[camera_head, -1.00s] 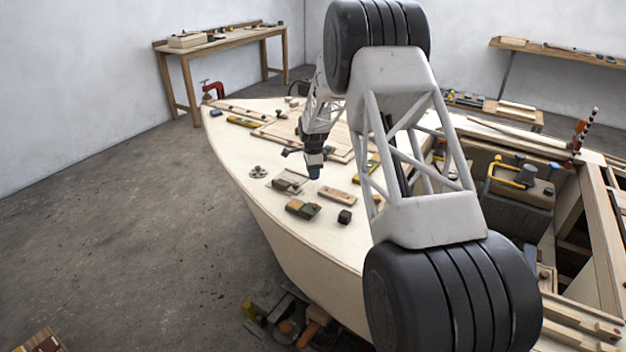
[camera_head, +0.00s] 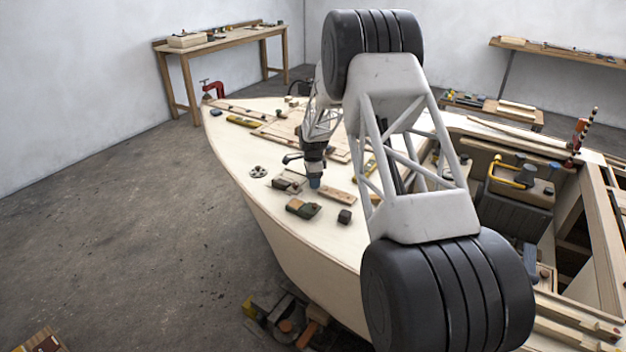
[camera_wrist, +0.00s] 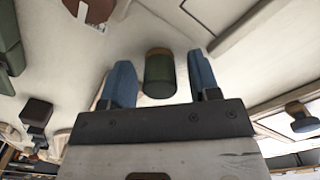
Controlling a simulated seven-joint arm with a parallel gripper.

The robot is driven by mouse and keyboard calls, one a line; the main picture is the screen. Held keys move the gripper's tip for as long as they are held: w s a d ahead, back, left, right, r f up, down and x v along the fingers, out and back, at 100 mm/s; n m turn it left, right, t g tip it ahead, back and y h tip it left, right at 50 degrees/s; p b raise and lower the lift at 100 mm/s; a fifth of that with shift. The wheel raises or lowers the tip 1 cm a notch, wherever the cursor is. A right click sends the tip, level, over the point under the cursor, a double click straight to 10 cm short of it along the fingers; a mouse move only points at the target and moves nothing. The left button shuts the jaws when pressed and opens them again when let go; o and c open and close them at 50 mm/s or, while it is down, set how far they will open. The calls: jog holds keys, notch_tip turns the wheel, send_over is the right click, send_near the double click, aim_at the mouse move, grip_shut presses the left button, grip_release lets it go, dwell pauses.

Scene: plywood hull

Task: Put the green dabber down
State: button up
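The green dabber (camera_wrist: 160,78), a dark green cylinder with a brown band at one end, shows between the two blue fingers of my gripper (camera_wrist: 161,83) in the wrist view. A gap shows on each side of it, so the fingers are open and apart from it. In the head view my gripper (camera_head: 315,183) is low over the pale plywood deck (camera_head: 262,200), beside a wooden strip. I cannot make out the dabber there, nor tell how its base meets the deck.
Near my gripper lie a wooden strip (camera_head: 338,196), a green and brown block (camera_head: 303,208), a dark cube (camera_head: 345,216) and a small grey-brown box (camera_head: 289,181). A round metal fitting (camera_head: 258,171) sits to the left. Bare deck lies along the left edge.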

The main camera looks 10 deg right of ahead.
jog(key=shift+r, duration=0.15)
notch_tip(320, 180, up, 12)
dwell(0.9)
dwell(0.5)
